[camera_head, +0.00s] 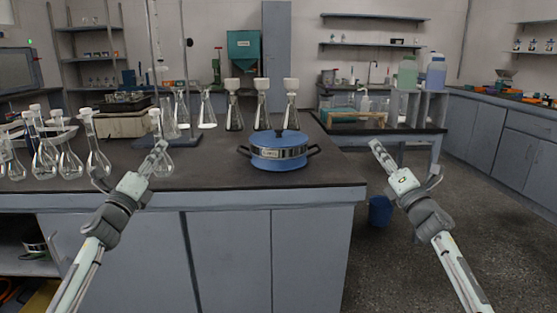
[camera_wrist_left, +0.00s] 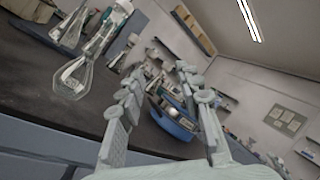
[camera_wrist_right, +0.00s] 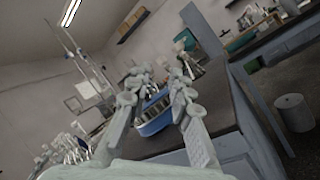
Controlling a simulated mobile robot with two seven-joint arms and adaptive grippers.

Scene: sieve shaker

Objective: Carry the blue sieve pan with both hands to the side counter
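The blue sieve pan (camera_head: 279,152) stands upright on the dark bench top near its right front corner. It has a blue lid, a pale label and a dark handle on each side. My left gripper (camera_head: 157,158) is in front of the bench, left of the pan and apart from it. My right gripper (camera_head: 384,158) is to the right of the pan, beyond the bench corner, also apart. In the left wrist view the fingers (camera_wrist_left: 155,85) are spread with the pan (camera_wrist_left: 172,118) beyond them. In the right wrist view the fingers (camera_wrist_right: 157,85) are spread before the pan (camera_wrist_right: 153,115).
Several glass flasks (camera_head: 70,163) stand on the bench's left, with funnel-topped flasks (camera_head: 262,108) behind the pan. A blue bin (camera_head: 380,211) stands on the floor.

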